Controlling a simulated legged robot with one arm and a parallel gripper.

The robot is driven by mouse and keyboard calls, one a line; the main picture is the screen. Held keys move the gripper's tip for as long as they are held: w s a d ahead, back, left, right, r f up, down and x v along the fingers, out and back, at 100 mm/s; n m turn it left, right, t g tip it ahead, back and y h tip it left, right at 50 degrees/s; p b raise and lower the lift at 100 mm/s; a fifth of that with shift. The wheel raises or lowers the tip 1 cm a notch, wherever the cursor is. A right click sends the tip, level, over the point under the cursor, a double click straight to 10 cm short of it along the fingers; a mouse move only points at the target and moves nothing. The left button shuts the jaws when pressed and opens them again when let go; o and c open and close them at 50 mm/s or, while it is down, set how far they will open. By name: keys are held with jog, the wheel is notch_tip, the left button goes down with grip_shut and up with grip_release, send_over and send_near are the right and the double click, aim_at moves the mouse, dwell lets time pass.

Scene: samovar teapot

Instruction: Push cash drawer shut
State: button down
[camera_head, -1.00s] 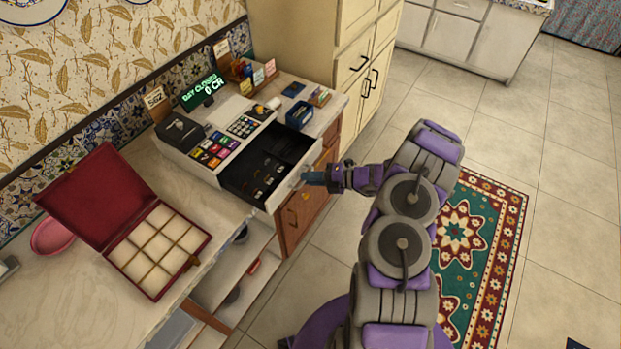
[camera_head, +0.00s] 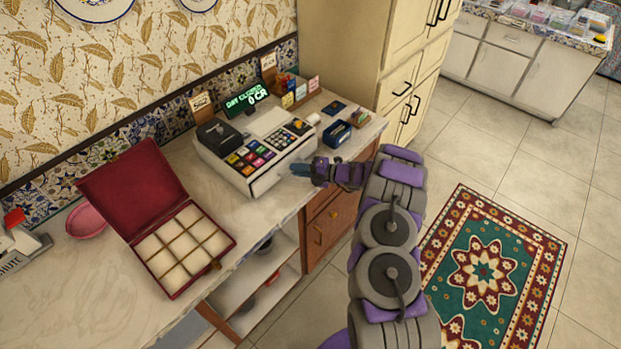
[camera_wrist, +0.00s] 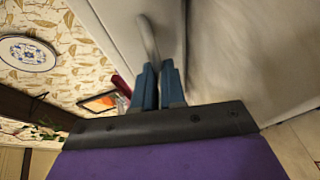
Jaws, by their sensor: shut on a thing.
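The cash register (camera_head: 245,150) stands on the counter, with coloured keys and a green display on top. Its cash drawer (camera_head: 285,168) looks flush or nearly flush with the body; the inside no longer shows. My gripper (camera_head: 302,169) is at the drawer's front. In the wrist view, the blue fingers of my gripper (camera_wrist: 157,82) are close together on a curved light handle (camera_wrist: 149,40) that stands out from the pale drawer front (camera_wrist: 115,25). The exact contact between fingertips and handle is partly hidden.
An open red box (camera_head: 160,215) with empty compartments sits on the counter (camera_head: 85,290) at left. A blue holder (camera_head: 337,134) and small cards stand right of the register. A tall cream cabinet (camera_head: 345,50) rises behind; a patterned rug (camera_head: 490,265) lies on the floor.

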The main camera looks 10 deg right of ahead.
jog(key=shift+w+a+f, duration=0.25)
jog(key=shift+w+a, duration=0.15)
jog(key=shift+a, duration=0.1)
jog(key=shift+r, duration=0.1)
jog(key=c, duration=1.2)
grip_release()
jog(key=shift+w+a, duration=0.15)
jog(key=shift+w, duration=0.1)
jog(key=shift+d+r, duration=0.15)
jog(key=shift+d, duration=0.1)
jog(key=shift+s+d, duration=0.2)
jog(key=shift+d, duration=0.1)
jog(key=p+v, duration=0.2)
jog(key=v, duration=1.4)
jog(key=shift+s+d+p, duration=0.1)
jog(key=shift+d+p, duration=0.15)
jog(key=shift+p, duration=0.05)
